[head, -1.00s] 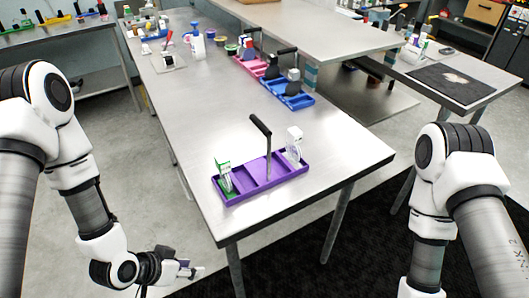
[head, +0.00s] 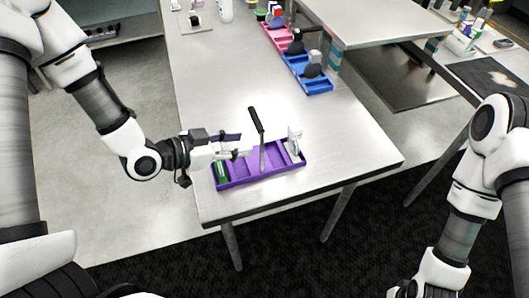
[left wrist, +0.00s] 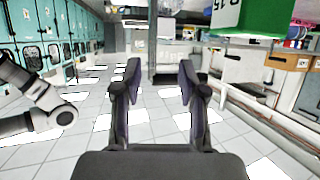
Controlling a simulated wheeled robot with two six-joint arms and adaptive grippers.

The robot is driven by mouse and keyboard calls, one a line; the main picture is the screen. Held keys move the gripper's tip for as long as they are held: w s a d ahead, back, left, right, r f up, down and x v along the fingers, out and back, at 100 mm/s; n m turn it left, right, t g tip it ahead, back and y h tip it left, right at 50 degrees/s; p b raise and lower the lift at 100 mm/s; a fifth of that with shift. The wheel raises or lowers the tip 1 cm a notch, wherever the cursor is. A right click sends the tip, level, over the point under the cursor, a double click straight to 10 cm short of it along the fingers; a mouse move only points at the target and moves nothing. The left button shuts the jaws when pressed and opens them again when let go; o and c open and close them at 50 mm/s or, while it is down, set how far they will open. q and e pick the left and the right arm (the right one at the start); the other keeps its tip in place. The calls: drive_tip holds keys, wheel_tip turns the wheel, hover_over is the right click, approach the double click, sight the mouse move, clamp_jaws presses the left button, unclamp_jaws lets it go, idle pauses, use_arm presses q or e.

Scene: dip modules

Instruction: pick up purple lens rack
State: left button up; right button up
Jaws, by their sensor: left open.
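The purple lens rack (head: 262,177) sits near the front end of the metal table in the head view. It has a tall post with a black handle (head: 256,120) at its middle. A green item (head: 221,172) stands in its left end and a white item (head: 294,142) in its right end. My left gripper (head: 243,146) is open and empty, level above the rack's left part, with its fingers pointing right toward the post. In the left wrist view the open fingers (left wrist: 160,78) have nothing between them. My right gripper is out of frame.
The metal table (head: 345,150) is bare to the right of the rack. Blue (head: 318,87) and pink (head: 276,36) racks stand farther back.

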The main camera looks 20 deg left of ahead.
use_arm(q)
drive_tip(key=p+x, duration=0.2)
drive_tip(key=x, duration=0.5)
drive_tip(key=shift+s+d, duration=0.35)
drive_tip(key=shift+s, duration=0.1)
drive_tip(key=shift+a, duration=0.1)
clamp_jaws()
